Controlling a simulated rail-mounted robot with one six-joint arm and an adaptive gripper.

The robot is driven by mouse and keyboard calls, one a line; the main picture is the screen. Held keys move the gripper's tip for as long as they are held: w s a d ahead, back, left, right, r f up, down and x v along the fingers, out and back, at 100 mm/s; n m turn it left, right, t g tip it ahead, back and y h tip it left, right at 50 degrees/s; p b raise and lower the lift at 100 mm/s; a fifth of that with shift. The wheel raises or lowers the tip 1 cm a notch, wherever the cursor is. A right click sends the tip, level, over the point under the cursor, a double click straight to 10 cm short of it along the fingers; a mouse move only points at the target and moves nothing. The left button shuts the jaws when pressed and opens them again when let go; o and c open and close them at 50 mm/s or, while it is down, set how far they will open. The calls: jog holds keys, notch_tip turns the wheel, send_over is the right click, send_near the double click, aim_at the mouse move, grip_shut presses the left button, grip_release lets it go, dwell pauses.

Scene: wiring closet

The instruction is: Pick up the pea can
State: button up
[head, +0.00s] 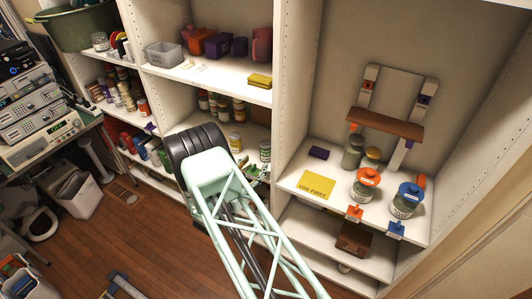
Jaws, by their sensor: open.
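My gripper (257,173) shows only in small part, past the right side of my pale green arm, at the front of the middle bay's lower shelf. It is open and I see nothing held in it. A can with a green and white label (265,150) stands on that shelf just behind it. A yellowish can (235,142) stands to its left. The labels are too small to read, so I cannot tell which can is the pea can. My arm hides part of this shelf.
In the right bay, a yellow "USE FIRST" card (318,186), an orange-lidded jar (366,184) and a blue-lidded jar (407,200) sit on the shelf. White uprights (289,75) divide the bays. More cans (220,105) stand farther back. Electronics (35,110) are at left.

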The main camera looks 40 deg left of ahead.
aim_at(263, 154)
jog(key=shift+w+a, duration=0.2)
jog(key=shift+w, duration=0.8)
jog(key=shift+w+a, duration=0.15)
jog(key=shift+w, duration=0.8)
jog(key=shift+w+a, duration=0.2)
jog(key=shift+w, duration=0.8)
jog(key=shift+w, duration=0.1)
jog(key=shift+w+a, duration=0.25)
jog(key=shift+w, duration=0.95)
jog(key=shift+w+a, duration=0.2)
jog(key=shift+w, duration=1)
jog(key=shift+c, duration=0.5)
jog(key=c, duration=1.1)
jog(key=shift+o, duration=0.2)
jog(key=shift+r, duration=0.1)
